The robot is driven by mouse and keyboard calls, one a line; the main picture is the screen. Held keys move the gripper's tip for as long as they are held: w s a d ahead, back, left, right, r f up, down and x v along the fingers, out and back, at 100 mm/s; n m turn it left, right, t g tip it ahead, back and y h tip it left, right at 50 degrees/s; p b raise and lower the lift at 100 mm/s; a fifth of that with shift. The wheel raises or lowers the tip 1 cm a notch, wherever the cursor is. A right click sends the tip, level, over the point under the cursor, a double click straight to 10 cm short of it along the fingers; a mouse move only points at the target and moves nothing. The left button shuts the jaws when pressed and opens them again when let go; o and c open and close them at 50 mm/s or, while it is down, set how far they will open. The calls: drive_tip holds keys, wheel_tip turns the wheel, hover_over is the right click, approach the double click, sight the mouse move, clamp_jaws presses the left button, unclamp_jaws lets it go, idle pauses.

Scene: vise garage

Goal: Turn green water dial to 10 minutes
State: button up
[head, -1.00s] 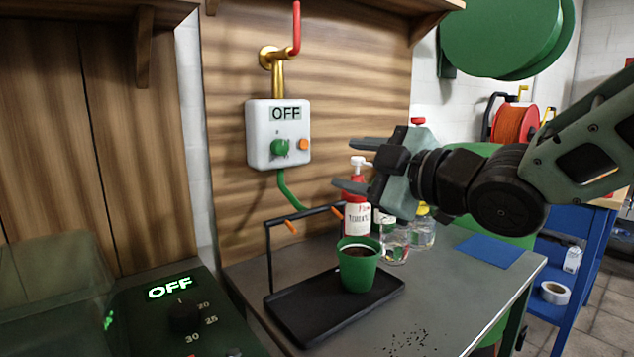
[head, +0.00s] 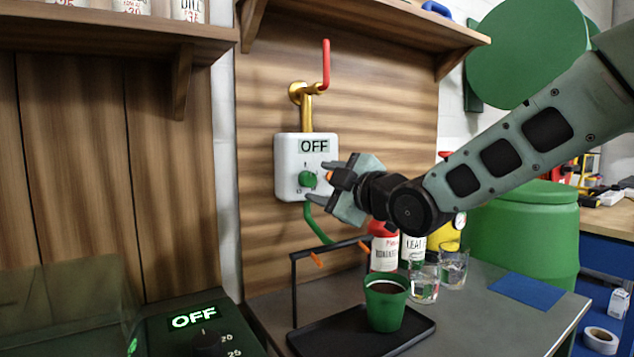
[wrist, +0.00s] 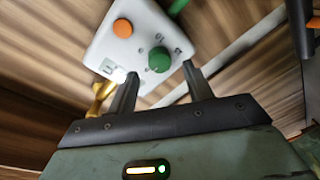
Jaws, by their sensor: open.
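The green dial (head: 307,180) sits on the front of a white timer box (head: 291,150) fixed to the wooden wall. The box's display (head: 313,146) reads OFF. My gripper (head: 318,182) is open and empty, its fingers pointing at the box. In the head view one fingertip is above and right of the dial, the other below it. In the wrist view the dial (wrist: 159,60) shows between and just beyond the two fingertips. I cannot tell whether they touch it. The orange button (wrist: 123,28) is clear of the fingers there.
A brass pipe with a red lever (head: 326,65) rises above the box, and a green hose (head: 318,226) hangs below. Below stand a black tray (head: 410,338) with a frame, a green pot (head: 385,303), bottles and glasses. A second dark panel (head: 205,335) also reads OFF.

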sight(308, 179)
drive_tip(key=shift+x, duration=1.25)
drive_tip(key=c, duration=1)
